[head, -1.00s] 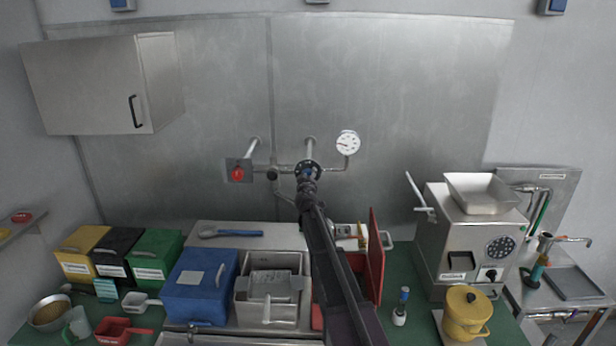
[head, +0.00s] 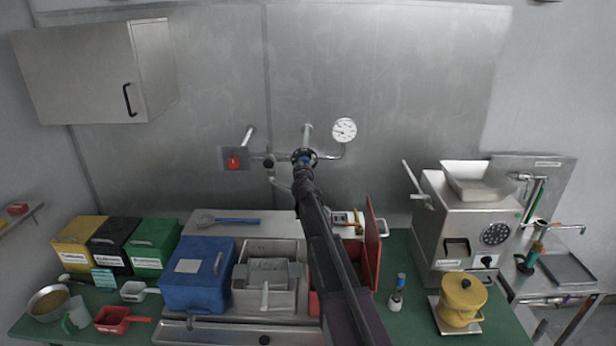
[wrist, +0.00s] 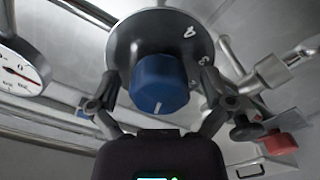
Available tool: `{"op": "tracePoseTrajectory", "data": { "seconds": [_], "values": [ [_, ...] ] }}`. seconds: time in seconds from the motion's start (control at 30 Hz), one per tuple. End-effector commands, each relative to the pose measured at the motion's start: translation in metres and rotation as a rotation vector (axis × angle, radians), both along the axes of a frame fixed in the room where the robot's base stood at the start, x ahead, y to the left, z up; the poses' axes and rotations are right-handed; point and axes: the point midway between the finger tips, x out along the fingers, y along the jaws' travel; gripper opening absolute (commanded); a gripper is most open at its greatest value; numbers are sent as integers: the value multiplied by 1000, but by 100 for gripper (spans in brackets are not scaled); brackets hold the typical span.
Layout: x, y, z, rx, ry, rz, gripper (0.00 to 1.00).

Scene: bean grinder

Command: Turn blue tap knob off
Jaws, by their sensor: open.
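The blue tap knob (wrist: 160,84) has a white mark on its face pointing toward the bottom of the wrist view. It sits on a round dark dial plate (wrist: 160,38) with white markings on the pipework. My gripper (wrist: 157,92) is open, with one finger on each side of the knob; I cannot tell whether either finger touches it. In the head view my gripper (head: 304,170) is at the dial plate (head: 304,156) on the wall, and my arm hides most of the knob.
A red knob (head: 233,162) on a square plate is left of the dial. A white pressure gauge (head: 344,129) is at its upper right. Pipes run close around the dial. Bins, a blue box (head: 198,275) and a grinder (head: 465,225) stand on the green counter below.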

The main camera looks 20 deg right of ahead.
Motion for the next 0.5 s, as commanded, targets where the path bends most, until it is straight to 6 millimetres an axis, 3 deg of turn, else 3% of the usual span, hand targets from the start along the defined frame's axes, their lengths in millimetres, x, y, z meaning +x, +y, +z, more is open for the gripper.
{"op": "tracePoseTrajectory", "data": {
  "seconds": [0.5],
  "values": [
    [0,0,0,-159,52,0,100]
  ]
}}
